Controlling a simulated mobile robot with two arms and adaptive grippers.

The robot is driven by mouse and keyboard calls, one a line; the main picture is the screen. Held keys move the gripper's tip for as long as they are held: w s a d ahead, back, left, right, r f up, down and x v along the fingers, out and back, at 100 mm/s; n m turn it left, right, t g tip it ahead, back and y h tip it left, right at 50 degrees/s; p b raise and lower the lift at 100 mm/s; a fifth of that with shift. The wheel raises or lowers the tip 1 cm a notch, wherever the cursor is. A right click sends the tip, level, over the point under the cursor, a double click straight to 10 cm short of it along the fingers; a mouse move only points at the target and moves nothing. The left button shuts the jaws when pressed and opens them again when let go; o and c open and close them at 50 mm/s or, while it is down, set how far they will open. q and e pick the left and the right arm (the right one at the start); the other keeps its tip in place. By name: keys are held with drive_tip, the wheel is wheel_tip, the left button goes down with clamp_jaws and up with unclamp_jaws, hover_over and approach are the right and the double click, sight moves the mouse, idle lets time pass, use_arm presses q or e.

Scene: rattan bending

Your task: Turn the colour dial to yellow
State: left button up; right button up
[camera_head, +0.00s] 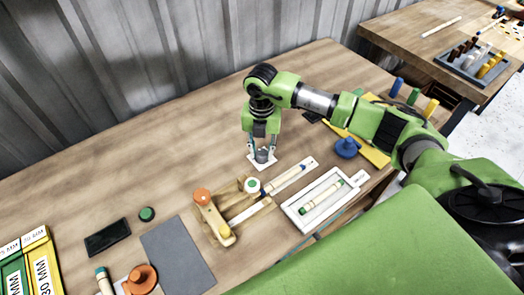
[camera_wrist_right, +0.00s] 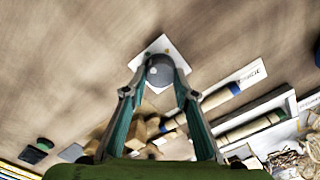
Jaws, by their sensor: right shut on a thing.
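The colour dial is a grey round knob (camera_head: 262,156) on a small white square plate (camera_head: 262,166), on the table behind the wooden jig. My right gripper (camera_head: 262,150) points down over the dial, its two fingers on either side of the knob. In the right wrist view the knob (camera_wrist_right: 160,72) sits between the fingertips, shut on it, with the white plate (camera_wrist_right: 151,50) under it. The dial's colour marks are too small to read, so I cannot tell which colour it points to. My left gripper is out of view.
A wooden jig (camera_head: 214,220) with an orange knob stands in front of the dial. A white tray (camera_head: 297,222) holds a rod. A blue knob (camera_head: 347,147) stands right of the dial. Bare table lies to the dial's left.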

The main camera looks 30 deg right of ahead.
drive_tip(key=m, duration=0.2)
drive_tip(key=shift+w+m, duration=0.1)
drive_tip(key=shift+m, duration=0.3)
drive_tip(key=m, duration=0.3)
drive_tip(key=shift+m, duration=0.3)
drive_tip(key=m, duration=0.5)
drive_tip(key=shift+w+r+m, duration=0.1)
drive_tip(key=shift+w+m, duration=0.05)
drive_tip(key=shift+m, duration=0.15)
drive_tip(key=o, duration=1.1)
